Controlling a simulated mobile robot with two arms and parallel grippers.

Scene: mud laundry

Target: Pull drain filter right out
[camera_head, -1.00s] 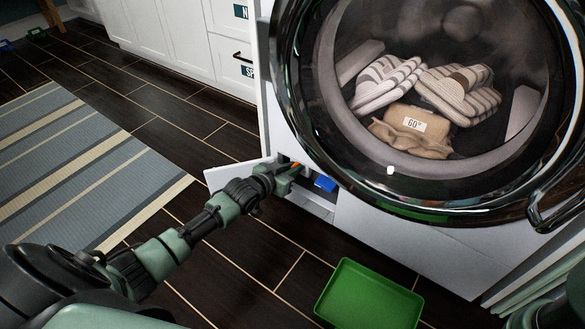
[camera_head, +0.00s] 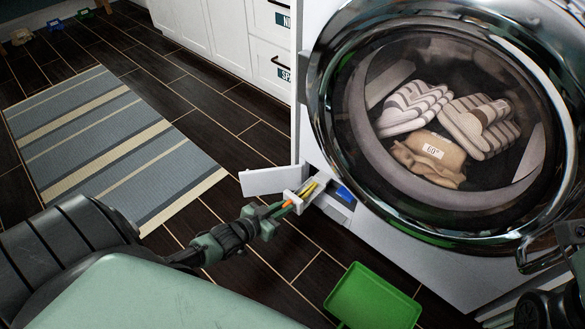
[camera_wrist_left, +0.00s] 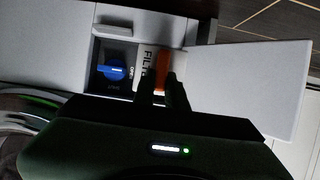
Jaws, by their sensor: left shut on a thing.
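The drain filter (camera_head: 300,196), a pale piece with yellow parts and an orange grip, sticks out at the washer's lower left front. In the left wrist view its orange grip (camera_wrist_left: 162,70) stands between my fingers, beside "FILTER" lettering. My left gripper (camera_head: 284,206) is shut on the orange grip; it also shows in the left wrist view (camera_wrist_left: 163,90). I cannot tell whether the filter's inner end is still inside the opening. The fingers hide part of the grip. My right gripper's fingers do not show.
The small white flap (camera_head: 270,181) stands open left of the opening. A blue knob (camera_head: 344,194) sits right of the filter, also in the left wrist view (camera_wrist_left: 115,69). A green tray (camera_head: 372,299) lies on the floor in front of the washer (camera_head: 375,235).

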